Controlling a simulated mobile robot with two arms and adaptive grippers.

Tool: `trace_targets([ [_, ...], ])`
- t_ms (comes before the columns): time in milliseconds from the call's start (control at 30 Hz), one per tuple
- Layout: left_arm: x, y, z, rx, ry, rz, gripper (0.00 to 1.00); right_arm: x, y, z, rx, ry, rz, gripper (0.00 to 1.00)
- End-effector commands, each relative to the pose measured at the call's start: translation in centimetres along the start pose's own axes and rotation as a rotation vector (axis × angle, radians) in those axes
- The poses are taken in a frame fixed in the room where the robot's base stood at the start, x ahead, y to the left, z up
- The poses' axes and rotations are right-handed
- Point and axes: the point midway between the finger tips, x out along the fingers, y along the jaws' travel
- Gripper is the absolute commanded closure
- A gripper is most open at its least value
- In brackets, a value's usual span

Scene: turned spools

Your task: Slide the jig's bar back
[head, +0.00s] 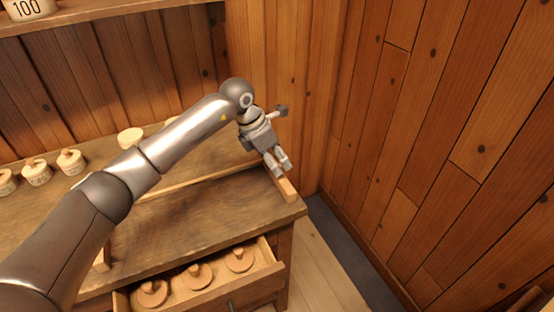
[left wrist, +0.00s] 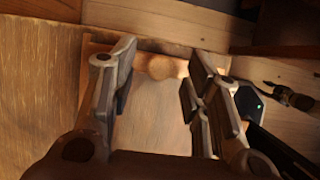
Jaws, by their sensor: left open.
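My left gripper (head: 283,165) is over the right end of the workbench in the head view, its fingers pointing down. In the left wrist view my left gripper (left wrist: 160,95) is open, with fingers apart on either side of pale wood. A small wooden end piece (head: 288,190), which looks like part of the jig, stands at the bench's right edge just below the fingertips. A long thin wooden strip (head: 190,182), perhaps the jig's bar, runs across the bench to the left; its right end is hidden behind my gripper. I cannot tell whether the fingers touch anything.
The bench top (head: 165,230) is mostly bare in front. Turned spools (head: 70,161) stand along its back left. An open drawer (head: 262,285) below the front edge holds more spools (head: 198,275). A plank wall (head: 440,130) rises at the right, beyond a floor gap.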

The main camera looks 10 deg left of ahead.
Motion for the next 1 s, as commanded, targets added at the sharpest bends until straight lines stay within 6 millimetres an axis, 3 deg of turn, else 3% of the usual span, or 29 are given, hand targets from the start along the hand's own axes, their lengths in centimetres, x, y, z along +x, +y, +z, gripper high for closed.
trace_targets([
  [300,-6.6,0.1,0.2,0.003,-0.004,0.005,0.56,0.0,-0.1,-0.1,0.001,0.001,-0.001,0.63],
  [500,-9.8,0.0,0.2,0.002,-0.003,0.002,0.56,0.0,-0.2,-0.1,0.001,0.001,-0.002,0.63],
  [700,-11.1,-0.1,0.2,0.003,-0.003,0.0,0.56,0.0,-0.2,-0.1,0.001,0.001,-0.002,0.63],
  [1000,-11.2,-0.1,0.2,0.003,-0.002,0.0,0.56,0.0,-0.2,-0.1,0.001,0.001,-0.002,0.63],
])
